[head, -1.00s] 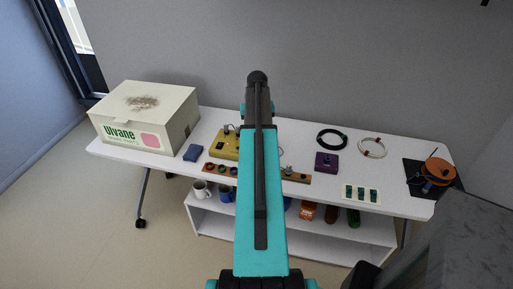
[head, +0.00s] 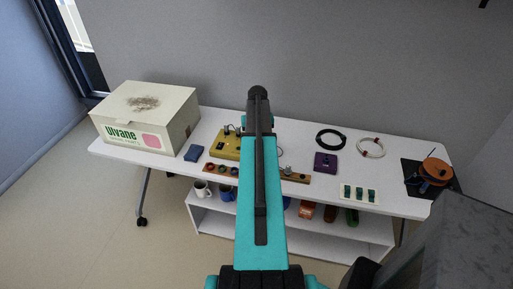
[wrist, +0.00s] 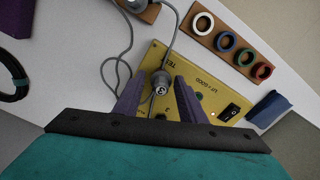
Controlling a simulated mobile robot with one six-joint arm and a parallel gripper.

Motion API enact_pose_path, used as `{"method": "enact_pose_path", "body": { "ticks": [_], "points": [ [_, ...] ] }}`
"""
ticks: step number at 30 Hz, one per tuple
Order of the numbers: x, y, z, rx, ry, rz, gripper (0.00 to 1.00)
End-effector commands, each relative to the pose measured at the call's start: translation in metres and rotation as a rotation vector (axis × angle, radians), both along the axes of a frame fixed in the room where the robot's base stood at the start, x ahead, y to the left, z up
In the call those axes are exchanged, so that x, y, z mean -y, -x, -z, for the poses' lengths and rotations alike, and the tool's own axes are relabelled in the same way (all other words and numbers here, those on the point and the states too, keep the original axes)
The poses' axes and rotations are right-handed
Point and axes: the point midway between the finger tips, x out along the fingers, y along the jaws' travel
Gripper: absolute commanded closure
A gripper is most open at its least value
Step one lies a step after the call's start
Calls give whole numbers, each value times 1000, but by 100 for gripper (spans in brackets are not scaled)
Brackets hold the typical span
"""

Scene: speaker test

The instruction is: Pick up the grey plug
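A grey plug (wrist: 160,82) with a grey cable shows in the wrist view, over the near edge of the yellow tester box (wrist: 205,85). My gripper (wrist: 159,78) is open, with one purple-grey finger on each side of the plug. I cannot tell whether either finger touches it. A second grey, cabled piece (wrist: 137,5) sits at a wooden strip at the top of the wrist view. In the head view my arm covers the gripper and the plug; the yellow box (head: 225,145) shows left of the arm.
A wooden strip with coloured rings (wrist: 228,40) and a blue block (wrist: 269,109) lie beside the box. In the head view, a big carton (head: 145,118) stands left; a purple box (head: 325,162), cable coils (head: 331,139) and an orange reel (head: 435,172) lie right on the white table.

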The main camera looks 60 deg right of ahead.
Motion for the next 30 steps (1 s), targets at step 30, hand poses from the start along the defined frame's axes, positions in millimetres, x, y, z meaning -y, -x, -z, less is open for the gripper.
{"method": "enact_pose_path", "body": {
  "ticks": [30],
  "points": [
    [0, 0, -3, 0, 1, 0, 100]
  ]
}}
